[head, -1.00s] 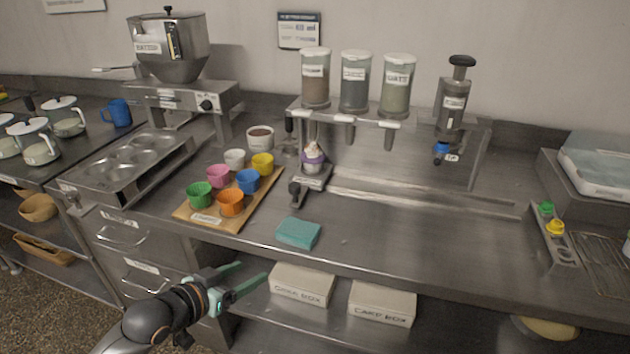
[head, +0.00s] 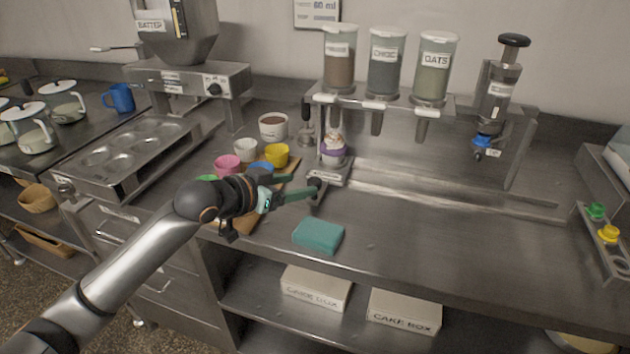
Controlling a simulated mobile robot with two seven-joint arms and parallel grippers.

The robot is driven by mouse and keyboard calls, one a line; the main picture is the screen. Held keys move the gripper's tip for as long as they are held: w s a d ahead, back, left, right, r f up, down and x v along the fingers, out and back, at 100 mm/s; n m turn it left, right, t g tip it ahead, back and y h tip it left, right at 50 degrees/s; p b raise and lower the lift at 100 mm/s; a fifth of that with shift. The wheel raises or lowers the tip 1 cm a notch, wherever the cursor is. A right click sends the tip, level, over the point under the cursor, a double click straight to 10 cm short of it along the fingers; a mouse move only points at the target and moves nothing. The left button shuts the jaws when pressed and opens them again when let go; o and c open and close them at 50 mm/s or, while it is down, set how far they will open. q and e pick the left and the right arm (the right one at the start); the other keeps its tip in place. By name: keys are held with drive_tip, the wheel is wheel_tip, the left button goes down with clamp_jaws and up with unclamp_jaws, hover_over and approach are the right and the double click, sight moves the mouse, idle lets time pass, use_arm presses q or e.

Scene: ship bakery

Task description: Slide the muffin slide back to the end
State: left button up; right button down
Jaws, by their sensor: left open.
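The muffin slide (head: 330,173) is a small metal carriage at the left end of its rail (head: 440,193), under the dispensers. It carries a topped muffin in a purple cup (head: 334,153). A dark knob handle (head: 315,184) sticks out at its front. My left gripper (head: 304,184) is open and empty, with its green fingers pointing right at the knob. One finger shows behind and one in front; whether they touch the knob I cannot tell. My right gripper is out of view.
Below my left gripper is a wooden board (head: 238,226) with coloured cups, partly hidden by my arm. A teal sponge (head: 318,235) lies in front of the slide. Hoppers (head: 386,65) stand above the rail, and a plunger dispenser (head: 497,95) near its right end.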

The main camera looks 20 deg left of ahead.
sight(312, 182)
use_arm(q)
drive_tip(key=x, duration=0.6)
drive_tip(key=shift+w+d+f, duration=0.1)
drive_tip(key=shift+w+d, duration=0.05)
drive_tip(key=shift+w, duration=0.2)
clamp_jaws()
idle(1.1)
